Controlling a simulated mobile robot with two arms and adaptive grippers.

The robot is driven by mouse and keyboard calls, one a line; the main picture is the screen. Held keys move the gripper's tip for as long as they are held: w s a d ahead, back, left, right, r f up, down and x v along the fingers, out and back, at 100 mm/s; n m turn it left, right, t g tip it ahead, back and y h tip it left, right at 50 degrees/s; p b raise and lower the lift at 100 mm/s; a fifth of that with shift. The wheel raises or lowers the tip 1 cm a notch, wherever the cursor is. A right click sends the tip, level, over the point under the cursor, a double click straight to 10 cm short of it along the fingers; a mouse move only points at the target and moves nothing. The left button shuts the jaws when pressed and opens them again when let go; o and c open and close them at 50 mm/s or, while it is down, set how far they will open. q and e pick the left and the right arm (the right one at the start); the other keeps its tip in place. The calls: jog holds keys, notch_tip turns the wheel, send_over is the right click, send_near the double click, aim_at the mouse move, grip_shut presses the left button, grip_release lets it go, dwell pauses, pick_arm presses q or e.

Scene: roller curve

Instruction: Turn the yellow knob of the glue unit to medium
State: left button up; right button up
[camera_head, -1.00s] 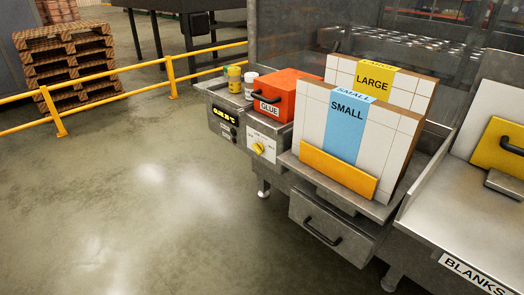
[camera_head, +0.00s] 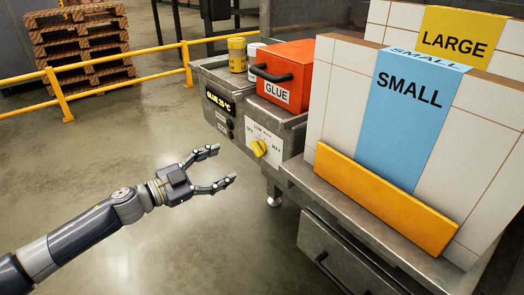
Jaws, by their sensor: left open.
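The yellow knob (camera_head: 259,148) sits on a white dial plate (camera_head: 263,140) on the front of the metal glue unit (camera_head: 292,133). The plate carries marks for off, low and max; other lettering is too small to read. Which mark the knob points at is hard to tell. A small display (camera_head: 220,101) with yellow text is left of the plate. My left gripper (camera_head: 219,167) is open and empty, left of and a little below the knob, apart from it, fingers towards the unit. My right gripper is not in view.
A red box (camera_head: 291,72) labelled GLUE and a yellow jar (camera_head: 237,54) stand on the unit. White blank stacks marked SMALL (camera_head: 407,95) and LARGE (camera_head: 454,38) stand at right behind a yellow-orange stop (camera_head: 382,196). A drawer (camera_head: 345,255) is below. The floor at left is clear.

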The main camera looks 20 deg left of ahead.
aim_at(254, 150)
pick_arm(q)
jog(key=x, duration=1)
jog(key=shift+w+d+r, duration=0.15)
jog(key=shift+d+r, duration=0.05)
jog(key=shift+d, duration=0.05)
jog(key=c, duration=1.1)
